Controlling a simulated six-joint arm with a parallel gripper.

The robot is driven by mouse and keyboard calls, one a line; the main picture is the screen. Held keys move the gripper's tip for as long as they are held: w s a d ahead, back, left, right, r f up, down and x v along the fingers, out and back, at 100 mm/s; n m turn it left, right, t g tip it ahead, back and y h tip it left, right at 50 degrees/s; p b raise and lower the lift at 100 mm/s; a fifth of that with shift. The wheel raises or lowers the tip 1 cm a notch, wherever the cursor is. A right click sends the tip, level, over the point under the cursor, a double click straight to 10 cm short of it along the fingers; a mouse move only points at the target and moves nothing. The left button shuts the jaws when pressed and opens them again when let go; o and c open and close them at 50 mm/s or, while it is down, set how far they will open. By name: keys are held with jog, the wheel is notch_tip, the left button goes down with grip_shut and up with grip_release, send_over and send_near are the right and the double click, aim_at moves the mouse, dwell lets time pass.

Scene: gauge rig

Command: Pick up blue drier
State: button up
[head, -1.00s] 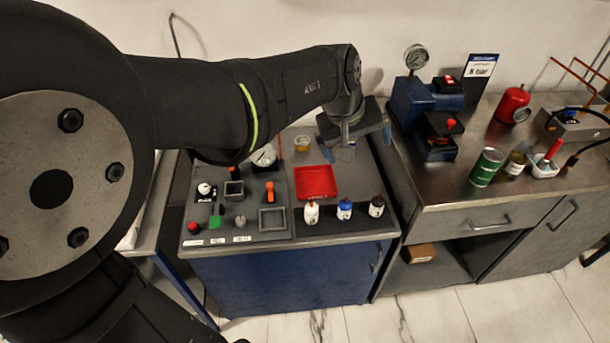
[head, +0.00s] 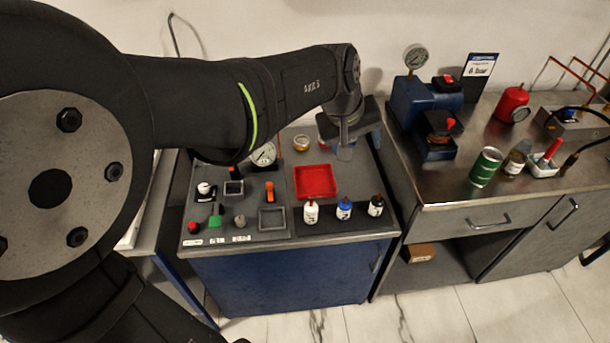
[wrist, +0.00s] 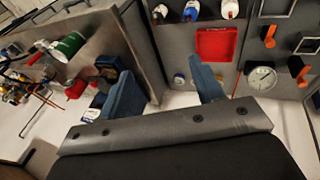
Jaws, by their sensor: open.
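A red tray (head: 316,181) lies in front of my gripper, with an amber jar (head: 301,143) behind it. A dial gauge (head: 264,154) stands to the left. The blue pump (head: 425,105) stands close on the right, on the metal bench with a green can (head: 486,167).

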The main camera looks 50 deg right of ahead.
jog(key=m+t, duration=0.1)
jog(key=m, duration=0.8)
send_near(344, 203)
jog(key=x, duration=1.1)
jog(key=shift+c, duration=0.2)
jog(key=c, duration=1.1)
jog(key=shift+c, duration=0.2)
jog(key=shift+r, duration=0.15)
